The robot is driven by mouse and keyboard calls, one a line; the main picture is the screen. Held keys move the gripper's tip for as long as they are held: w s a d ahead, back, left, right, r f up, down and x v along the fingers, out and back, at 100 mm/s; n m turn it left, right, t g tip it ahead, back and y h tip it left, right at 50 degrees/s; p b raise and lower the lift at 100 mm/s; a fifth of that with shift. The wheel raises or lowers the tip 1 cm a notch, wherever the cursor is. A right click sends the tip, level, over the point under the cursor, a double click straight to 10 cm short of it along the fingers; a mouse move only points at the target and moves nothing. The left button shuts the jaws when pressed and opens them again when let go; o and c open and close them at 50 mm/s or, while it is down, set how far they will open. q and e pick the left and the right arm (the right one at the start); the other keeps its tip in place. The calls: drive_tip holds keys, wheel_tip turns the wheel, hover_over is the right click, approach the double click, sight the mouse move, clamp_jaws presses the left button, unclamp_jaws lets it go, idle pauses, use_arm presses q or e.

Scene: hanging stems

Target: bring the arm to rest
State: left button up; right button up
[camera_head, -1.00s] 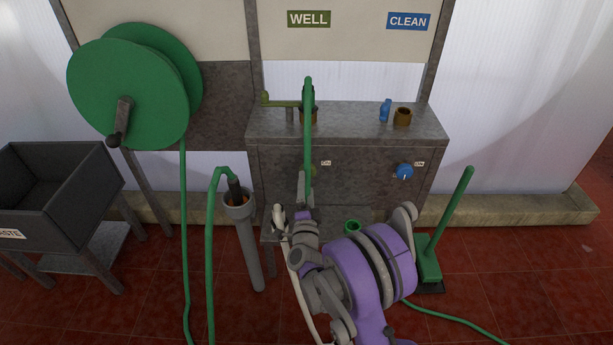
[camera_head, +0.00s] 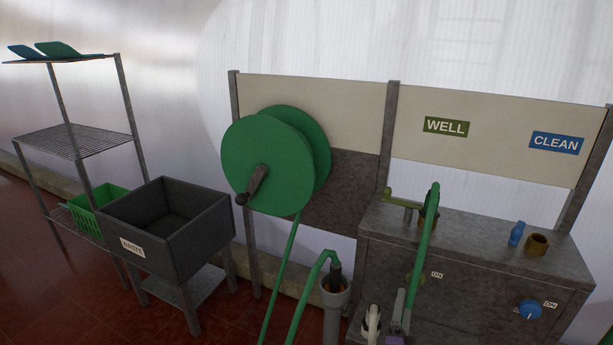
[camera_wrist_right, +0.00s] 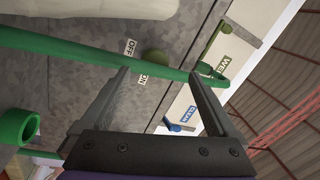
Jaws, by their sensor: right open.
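My right gripper (camera_head: 402,303) shows only at the bottom edge of the head view, in front of the grey cabinet. In the right wrist view, its two dark fingers (camera_wrist_right: 158,76) stand wide apart. A green tube (camera_wrist_right: 60,48) crosses the wrist view by the fingertips; whether it touches them I cannot tell. The tube (camera_head: 424,240) slopes down towards this gripper in the head view. Most of my right arm is below the head view. My left gripper is not in view.
The grey cabinet (camera_head: 470,225) has a blue knob (camera_head: 529,310) and, on top, a brown cup (camera_head: 537,243). Left of it stand a green hose reel (camera_head: 262,150), a pipe holder (camera_head: 334,305), a dark waste bin (camera_head: 180,250) and a wire shelf (camera_head: 65,142).

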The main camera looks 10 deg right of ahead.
drive_tip(key=a+r+n+y, duration=0.4)
drive_tip(key=a+n+y, duration=0.3)
drive_tip(key=a, duration=0.1)
drive_tip(key=s+a+f+n+g+y, duration=0.1)
drive_tip(key=s+a+n+g+y, duration=0.25)
drive_tip(key=s+a+n, duration=0.45)
drive_tip(key=s+d+f+n+g, duration=0.1)
drive_tip(key=s+f+n+g, duration=0.3)
drive_tip(key=s, duration=0.8)
drive_tip(key=s+d+f+n+g, duration=0.15)
drive_tip(key=s+g, duration=0.35)
drive_tip(key=s, duration=0.7)
use_arm(q)
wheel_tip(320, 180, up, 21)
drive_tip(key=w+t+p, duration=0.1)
drive_tip(key=p, duration=1.7)
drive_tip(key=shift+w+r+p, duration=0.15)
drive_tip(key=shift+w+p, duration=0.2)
drive_tip(key=shift+p, duration=0.05)
use_arm(e)
wheel_tip(320, 180, up, 20)
drive_tip(key=w, duration=0.2)
drive_tip(key=shift+a+r+t+h, duration=0.25)
drive_tip(key=shift+t+h, duration=0.1)
drive_tip(key=shift+h, duration=0.1)
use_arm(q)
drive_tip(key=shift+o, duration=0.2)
use_arm(e)
drive_tip(key=shift+m, duration=0.25)
